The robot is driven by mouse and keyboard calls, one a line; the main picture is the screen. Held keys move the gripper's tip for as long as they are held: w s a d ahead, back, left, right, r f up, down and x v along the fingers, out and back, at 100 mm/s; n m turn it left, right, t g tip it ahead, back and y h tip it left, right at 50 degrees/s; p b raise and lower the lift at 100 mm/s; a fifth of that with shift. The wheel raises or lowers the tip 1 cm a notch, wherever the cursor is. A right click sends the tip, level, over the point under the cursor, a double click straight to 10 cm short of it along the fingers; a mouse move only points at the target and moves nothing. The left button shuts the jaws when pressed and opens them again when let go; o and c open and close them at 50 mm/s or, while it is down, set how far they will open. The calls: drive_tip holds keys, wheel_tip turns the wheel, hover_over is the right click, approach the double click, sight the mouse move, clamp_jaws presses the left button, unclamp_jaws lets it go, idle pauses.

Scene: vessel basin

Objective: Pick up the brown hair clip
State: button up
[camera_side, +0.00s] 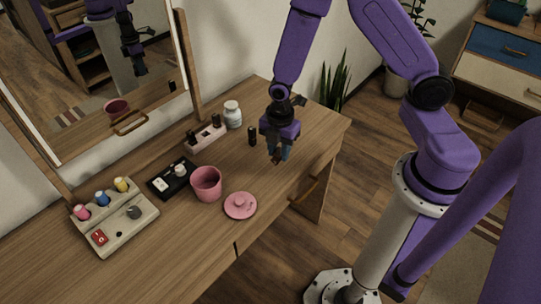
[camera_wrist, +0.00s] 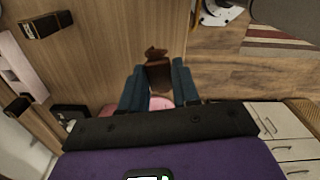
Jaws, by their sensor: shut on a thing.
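The brown hair clip (camera_wrist: 158,76) is between the two blue-grey fingers of my gripper (camera_wrist: 158,65) in the wrist view, with its narrow end sticking out past the fingertips. In the side view my gripper (camera_side: 280,150) points down above the right part of the wooden dresser top, shut on the clip. There the clip (camera_side: 276,159) shows as a small dark brown shape at the fingertips. I cannot tell from these views exactly how high it is above the wood.
Left of my gripper stand a small black bottle (camera_side: 252,136), a white jar (camera_side: 233,114) and a pink holder (camera_side: 206,135). A pink cup (camera_side: 206,183), a pink lid (camera_side: 240,205), a black tray (camera_side: 172,179) and a beige organiser (camera_side: 115,218) are farther left. The dresser's right end is clear.

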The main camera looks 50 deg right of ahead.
drive_tip(key=s+d+r, duration=0.1)
drive_tip(key=s+r, duration=0.5)
drive_tip(key=s, duration=0.4)
drive_tip(key=shift+s+d, duration=0.25)
drive_tip(key=shift+s, duration=0.15)
